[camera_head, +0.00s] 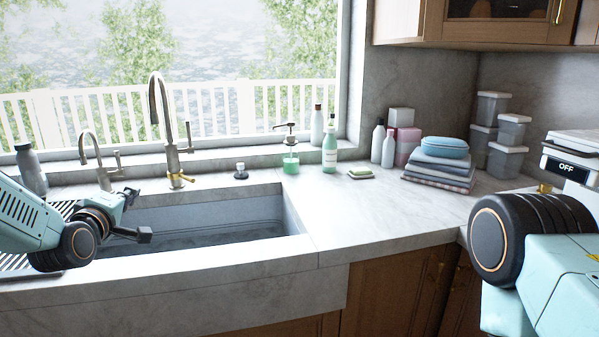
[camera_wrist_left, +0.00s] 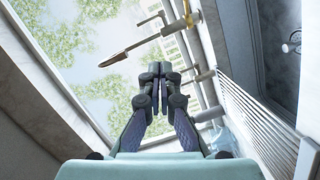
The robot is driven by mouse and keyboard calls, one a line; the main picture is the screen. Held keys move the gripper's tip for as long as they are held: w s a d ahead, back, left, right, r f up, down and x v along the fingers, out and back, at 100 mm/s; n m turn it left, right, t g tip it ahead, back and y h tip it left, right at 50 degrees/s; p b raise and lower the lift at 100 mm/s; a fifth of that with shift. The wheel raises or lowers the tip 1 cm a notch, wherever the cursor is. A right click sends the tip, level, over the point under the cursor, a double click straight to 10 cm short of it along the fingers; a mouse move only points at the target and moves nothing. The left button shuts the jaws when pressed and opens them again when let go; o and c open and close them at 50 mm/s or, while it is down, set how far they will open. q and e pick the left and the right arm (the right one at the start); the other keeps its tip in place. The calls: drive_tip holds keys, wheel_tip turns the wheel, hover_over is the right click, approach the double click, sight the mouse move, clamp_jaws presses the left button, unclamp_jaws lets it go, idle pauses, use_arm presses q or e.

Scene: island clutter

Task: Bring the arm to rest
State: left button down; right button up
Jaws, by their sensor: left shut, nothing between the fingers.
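My left arm comes in from the left in the head view, over the left end of the sink (camera_head: 235,212). Its gripper (camera_head: 143,235) is dark, small and partly hidden by the wrist. In the left wrist view my left gripper (camera_wrist_left: 158,72) has its fingers together with nothing between them. My right arm shows as a teal and black joint at the right edge of the head view. Its gripper is out of view.
A tall faucet (camera_head: 163,130) and a smaller faucet (camera_head: 97,160) stand behind the sink. A dark bottle (camera_head: 30,170) stands behind my left arm. Green soap bottle (camera_head: 330,150), folded cloths (camera_head: 440,170) and clear containers (camera_head: 507,150) sit right. The counter front (camera_head: 385,215) is clear.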

use_arm(q)
drive_tip(key=s+d+f+m+g+h+b, duration=0.1)
drive_tip(key=s+d+f+m+g, duration=0.35)
drive_tip(key=s+f, duration=0.55)
drive_tip(key=s+d+f+m+g+h, duration=0.1)
drive_tip(key=s+d+f+m+g, duration=0.35)
drive_tip(key=f, duration=1.05)
drive_tip(key=s+d+f+m+g+b, duration=0.1)
drive_tip(key=s+f, duration=0.4)
drive_tip(key=s, duration=0.6)
drive_tip(key=s+d+f+m+g, duration=0.2)
drive_tip(key=s+f+g, duration=0.2)
drive_tip(key=s, duration=0.8)
drive_tip(key=s+d+f+m+g+b, duration=0.1)
drive_tip(key=s+d+f+g, duration=0.1)
drive_tip(key=s+f, duration=0.5)
drive_tip(key=s+g, duration=0.1)
drive_tip(key=s, duration=0.4)
drive_tip(key=shift+m+y+b, duration=0.35)
drive_tip(key=shift+m+y, duration=0.05)
drive_tip(key=shift+w+f, duration=0.1)
